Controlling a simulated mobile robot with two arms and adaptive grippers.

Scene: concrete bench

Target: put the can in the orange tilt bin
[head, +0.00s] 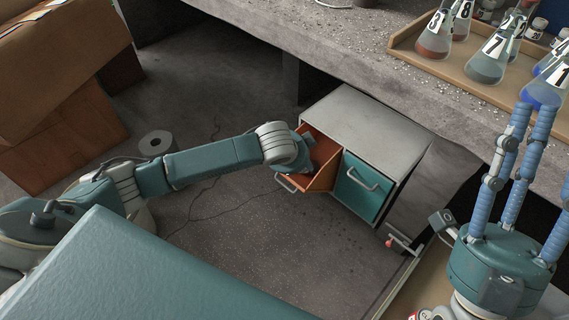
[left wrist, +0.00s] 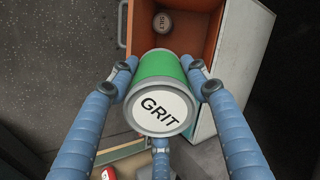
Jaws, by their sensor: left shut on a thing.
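The green can with a white end marked GRIT (left wrist: 160,107) is between the blue fingers of my left gripper (left wrist: 163,88), which is shut on it. The orange tilt bin (head: 325,178) is tipped open in the grey cabinet. In the left wrist view its orange wall (left wrist: 207,35) lies beyond the can, and the can overlaps its opening. A round item with a lettered end (left wrist: 163,22) is inside the bin. In the head view my left wrist is over the bin and hides the can. My right gripper (head: 532,110) points up at the right, fingers apart, empty.
A closed teal bin (head: 359,186) sits beside the orange one. The concrete bench (head: 330,45) overhangs behind, with a tray (head: 408,55) of flasks. A red can (head: 419,315) shows at the bottom edge.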

